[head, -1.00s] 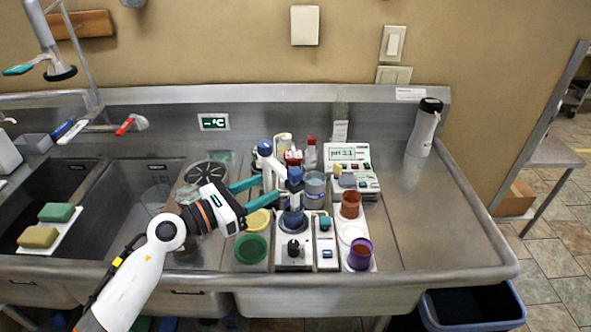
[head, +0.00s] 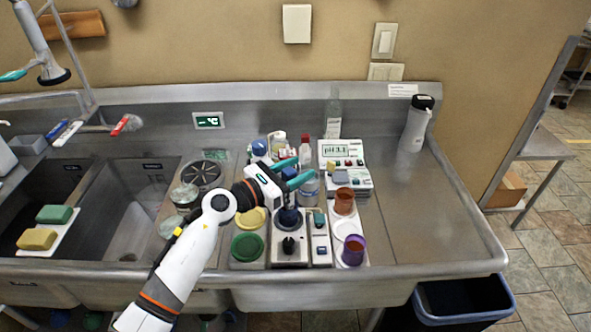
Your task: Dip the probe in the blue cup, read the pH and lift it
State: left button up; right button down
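The blue cup (head: 290,217) stands on a white stirrer with a dark knob, near the front of the counter. In the earlier frame a blue-topped probe stands upright over this cup. Now my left gripper (head: 297,172) covers that place, its two teal fingers apart, one on each side of where the probe's top was. The probe is mostly hidden, and I cannot tell whether a finger touches it. The pH meter (head: 343,168) stands behind on the right, and its display reads pH 3.1. My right gripper is not in view.
An orange-brown cup (head: 344,201) and a purple cup (head: 353,250) stand on the right. Several bottles stand close behind the gripper.

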pick_arm(q)
grip_shut()
notch_tip(320, 180, up, 6)
jog(key=p, duration=0.4)
jog(key=shift+r, duration=0.15)
jog(key=shift+o, duration=0.4)
grip_release()
jog(key=shift+a, duration=0.1)
